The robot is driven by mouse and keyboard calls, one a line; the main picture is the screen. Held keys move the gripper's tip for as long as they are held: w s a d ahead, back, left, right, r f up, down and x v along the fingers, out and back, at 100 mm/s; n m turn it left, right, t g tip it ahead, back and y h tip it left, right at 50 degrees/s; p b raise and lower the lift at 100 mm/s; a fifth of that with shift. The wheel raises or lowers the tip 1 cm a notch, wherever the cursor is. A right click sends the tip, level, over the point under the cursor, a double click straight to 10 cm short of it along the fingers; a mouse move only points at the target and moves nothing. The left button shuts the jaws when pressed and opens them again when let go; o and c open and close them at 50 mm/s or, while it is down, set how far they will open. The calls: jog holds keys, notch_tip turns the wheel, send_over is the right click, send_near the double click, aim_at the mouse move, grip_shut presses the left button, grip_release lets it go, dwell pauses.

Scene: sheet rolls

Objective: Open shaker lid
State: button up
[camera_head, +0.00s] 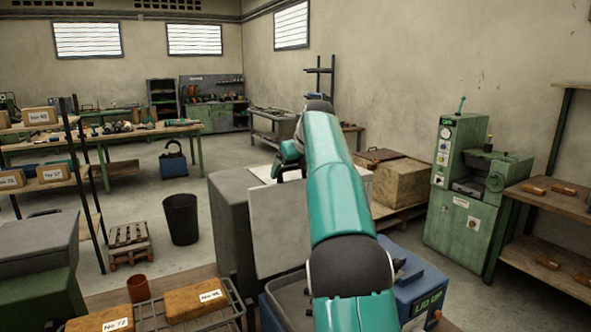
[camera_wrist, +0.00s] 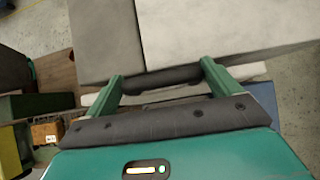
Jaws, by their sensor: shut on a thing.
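The shaker is a blue box (camera_head: 410,285) at the bottom right of the head view, with a "LID UP" label on its front. A pale grey panel, apparently its lid (camera_head: 282,238), stands raised behind it, partly hidden by my arm. In the wrist view the pale slab (camera_wrist: 225,35) fills the top. My gripper (camera_wrist: 160,76) has its two green fingers at either end of a dark handle bar (camera_wrist: 165,77) along the slab's edge, and it is shut on this bar. In the head view my arm hides most of the gripper.
A wire rack with brown blocks (camera_head: 195,298) and a brown cup (camera_head: 138,288) are at the lower left. A dark grey cabinet (camera_head: 232,220) stands left of the panel. A green machine (camera_head: 465,215) and a wooden shelf (camera_head: 550,200) are at right. Open floor lies behind the black bin (camera_head: 181,219).

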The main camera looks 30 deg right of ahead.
jog(key=shift+r, duration=0.2)
jog(key=o, duration=1.1)
jog(key=shift+o, duration=0.2)
jog(key=v, duration=1.4)
